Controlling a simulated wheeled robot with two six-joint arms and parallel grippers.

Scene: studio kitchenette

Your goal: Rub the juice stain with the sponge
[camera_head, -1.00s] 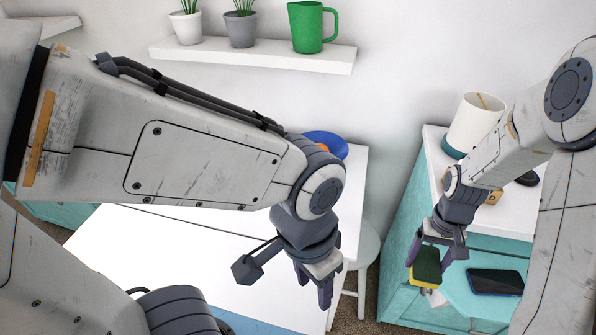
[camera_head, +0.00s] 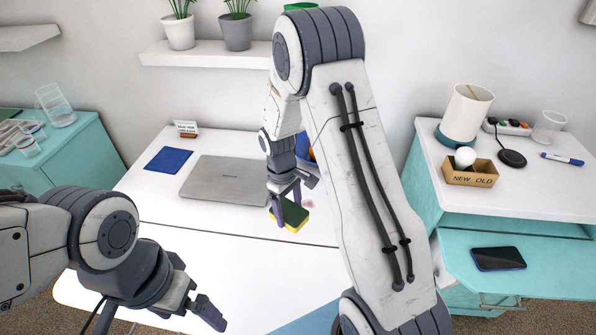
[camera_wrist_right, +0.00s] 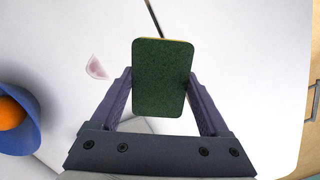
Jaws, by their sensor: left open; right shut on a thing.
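The sponge, green on one face with a yellow edge, shows in the head view (camera_head: 291,214) and in the right wrist view (camera_wrist_right: 162,78). My right gripper (camera_head: 283,199) is shut on it and holds it over the white table (camera_head: 240,245); I cannot tell whether it touches. The juice stain, a small pale pink patch, lies left of the sponge in the right wrist view (camera_wrist_right: 97,68), apart from it. In the head view the stain (camera_head: 309,203) shows faintly beside my right arm, which hides part of the table. My left gripper (camera_head: 200,302) is open and empty at the front.
A grey laptop (camera_head: 225,180) and a blue mat (camera_head: 168,160) lie on the table. A blue bowl (camera_wrist_right: 22,138) with an orange thing stands near the stain. A teal cabinet at right carries a box (camera_head: 470,175) and lamp-like cylinder (camera_head: 467,112).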

